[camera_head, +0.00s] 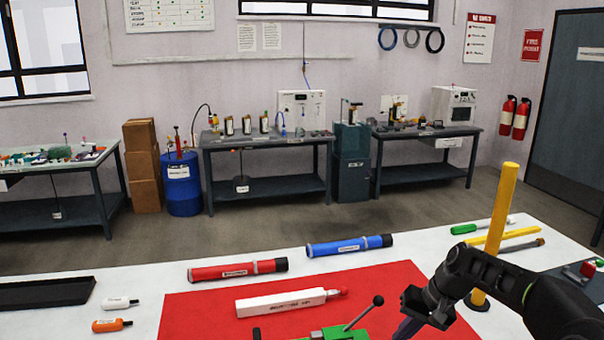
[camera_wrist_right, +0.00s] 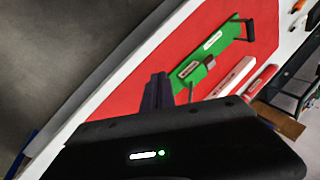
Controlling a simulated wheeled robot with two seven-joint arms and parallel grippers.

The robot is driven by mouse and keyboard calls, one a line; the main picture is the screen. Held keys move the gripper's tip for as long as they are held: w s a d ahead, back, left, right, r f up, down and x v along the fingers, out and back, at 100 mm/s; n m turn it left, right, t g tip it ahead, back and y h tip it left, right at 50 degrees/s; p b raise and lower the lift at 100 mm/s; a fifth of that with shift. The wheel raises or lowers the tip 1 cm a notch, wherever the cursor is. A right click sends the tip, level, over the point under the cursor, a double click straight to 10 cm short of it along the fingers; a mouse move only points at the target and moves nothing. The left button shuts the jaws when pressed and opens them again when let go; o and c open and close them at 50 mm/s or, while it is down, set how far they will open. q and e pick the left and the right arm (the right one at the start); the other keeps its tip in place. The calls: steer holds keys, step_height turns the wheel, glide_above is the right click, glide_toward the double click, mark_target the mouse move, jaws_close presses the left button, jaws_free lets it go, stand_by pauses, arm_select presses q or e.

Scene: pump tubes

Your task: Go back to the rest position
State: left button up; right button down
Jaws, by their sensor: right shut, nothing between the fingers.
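My right arm comes in from the right in the head view, and its gripper (camera_head: 405,328) hangs over the right part of the red mat (camera_head: 200,315). Its fingers are together and empty in the right wrist view (camera_wrist_right: 158,92). A green device (camera_head: 345,331) with a black-knobbed lever is at the mat's front edge, just left of the gripper; it also shows in the wrist view (camera_wrist_right: 215,62). A white labelled tube with a red tip (camera_head: 282,303) lies on the mat behind it. My left gripper is not in view.
A red tube (camera_head: 235,270) and a blue tube (camera_head: 348,246) lie along the back of the white table. A yellow post (camera_head: 497,225) stands upright beside my right arm. A black tray (camera_head: 45,293) and two small bottles (camera_head: 120,303) are at left.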

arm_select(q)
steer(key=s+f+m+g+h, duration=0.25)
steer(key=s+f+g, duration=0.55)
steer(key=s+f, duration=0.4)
arm_select(e)
steer(key=s+a+f, duration=0.3)
steer(key=s+f, duration=0.1)
steer(key=f, duration=0.4)
steer(key=s+a+f+g, duration=0.1)
steer(key=s+a+f, duration=0.2)
steer(key=s+f, duration=0.35)
steer(key=s+a+f, duration=0.3)
steer(key=a+f, duration=0.1)
steer(key=f, duration=0.6)
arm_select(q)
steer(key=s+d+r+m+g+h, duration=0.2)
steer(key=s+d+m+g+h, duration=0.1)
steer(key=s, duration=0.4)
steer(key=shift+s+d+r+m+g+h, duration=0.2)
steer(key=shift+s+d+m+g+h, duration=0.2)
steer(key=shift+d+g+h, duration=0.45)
arm_select(e)
steer(key=s+a+f, duration=0.2)
steer(key=s+f, duration=0.1)
steer(key=s, duration=0.7)
steer(key=s+a+f, duration=0.3)
steer(key=s, duration=0.7)
steer(key=shift+s+a+f+n+g, duration=0.15)
steer(key=shift+s+f+n+g, duration=0.15)
steer(key=shift+s+f+n, duration=0.1)
